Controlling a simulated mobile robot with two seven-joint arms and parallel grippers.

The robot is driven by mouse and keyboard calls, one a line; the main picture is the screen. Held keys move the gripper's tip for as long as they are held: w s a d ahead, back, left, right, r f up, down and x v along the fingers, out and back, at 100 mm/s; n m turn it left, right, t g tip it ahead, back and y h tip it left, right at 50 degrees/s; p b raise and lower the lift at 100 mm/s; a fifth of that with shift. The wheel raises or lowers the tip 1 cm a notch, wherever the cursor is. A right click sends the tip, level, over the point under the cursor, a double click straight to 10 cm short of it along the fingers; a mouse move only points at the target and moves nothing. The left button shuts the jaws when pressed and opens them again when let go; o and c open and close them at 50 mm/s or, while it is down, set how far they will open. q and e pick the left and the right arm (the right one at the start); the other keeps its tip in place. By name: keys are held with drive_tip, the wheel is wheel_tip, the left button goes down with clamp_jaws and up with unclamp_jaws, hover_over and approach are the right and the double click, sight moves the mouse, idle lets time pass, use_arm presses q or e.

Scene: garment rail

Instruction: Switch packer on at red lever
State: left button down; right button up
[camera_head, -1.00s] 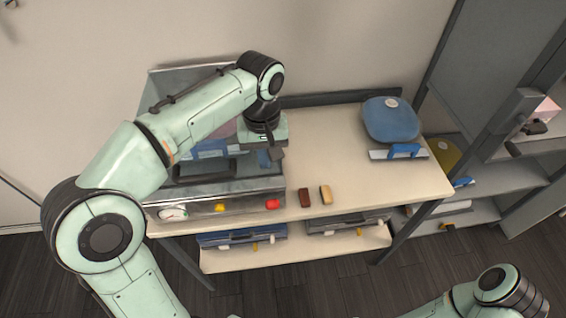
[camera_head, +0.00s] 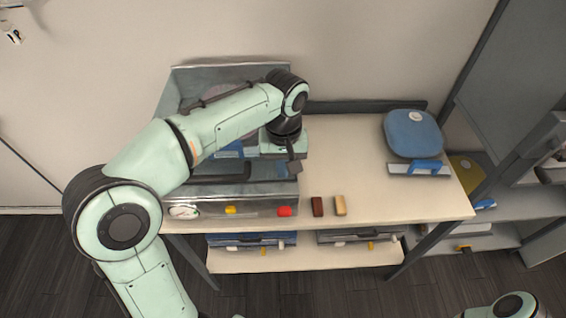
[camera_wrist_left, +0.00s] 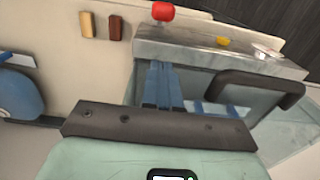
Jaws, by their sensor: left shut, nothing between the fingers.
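The packer (camera_head: 255,205) is a grey metal box at the left end of the table, with a clear raised back part. The red lever (camera_head: 284,211) shows as a red knob at the right end of its front face; it also shows at the top of the left wrist view (camera_wrist_left: 163,11). My left gripper (camera_head: 292,168) is above the packer's right end, behind and above the red lever and apart from it. Its blue-grey fingers (camera_wrist_left: 161,72) are shut and empty, pointing toward the packer's front edge. My arm hides part of the packer. My right gripper is out of view.
A yellow knob (camera_head: 231,210) and a round gauge (camera_head: 184,211) share the front face. A dark handle (camera_wrist_left: 260,80) sticks up beside my fingers. Red-brown (camera_head: 318,206) and tan (camera_head: 340,205) blocks stand right of the lever. A blue rounded object (camera_head: 413,133) sits farther right.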

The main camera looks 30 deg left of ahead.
sight(284, 213)
use_arm(q)
drive_tip(key=f, duration=0.2)
drive_tip(key=s+f, duration=0.1)
drive_tip(key=f, duration=0.2)
drive_tip(key=d+f+b, duration=0.1)
drive_tip(key=f, duration=0.1)
drive_tip(key=shift+s+f, duration=0.15)
drive_tip(key=shift+s, duration=0.25)
drive_tip(key=shift+s+d+f, duration=0.15)
drive_tip(key=shift+s+f, duration=0.2)
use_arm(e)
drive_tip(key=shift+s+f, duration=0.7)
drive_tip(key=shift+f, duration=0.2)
